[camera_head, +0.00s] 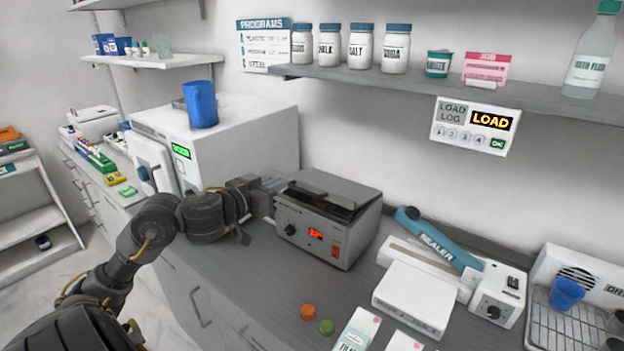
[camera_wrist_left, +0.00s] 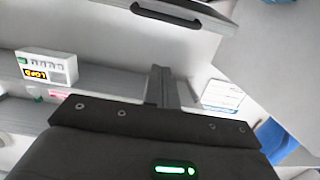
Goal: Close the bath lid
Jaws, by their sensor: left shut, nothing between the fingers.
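The bath (camera_head: 306,232) is a grey metal box with a dial, a red display and a red switch, standing on the counter. Its lid (camera_head: 335,184) is a grey panel on top, with dark areas along its front and right. How far the lid stands open is hard to tell. My left gripper (camera_head: 268,187) is at the bath's upper left edge, shut and empty; contact with the lid is unclear. In the left wrist view its shut fingers (camera_wrist_left: 162,86) point toward a grey panel with a black handle (camera_wrist_left: 166,14), apparently the lid. My right gripper is not in view.
A white machine with a blue cup (camera_head: 201,104) on top stands left of the bath. A blue-armed sealer (camera_head: 437,240) and white boxes stand to the right. Orange and green caps (camera_head: 308,311) lie in front. A shelf (camera_head: 420,88) with jars runs above.

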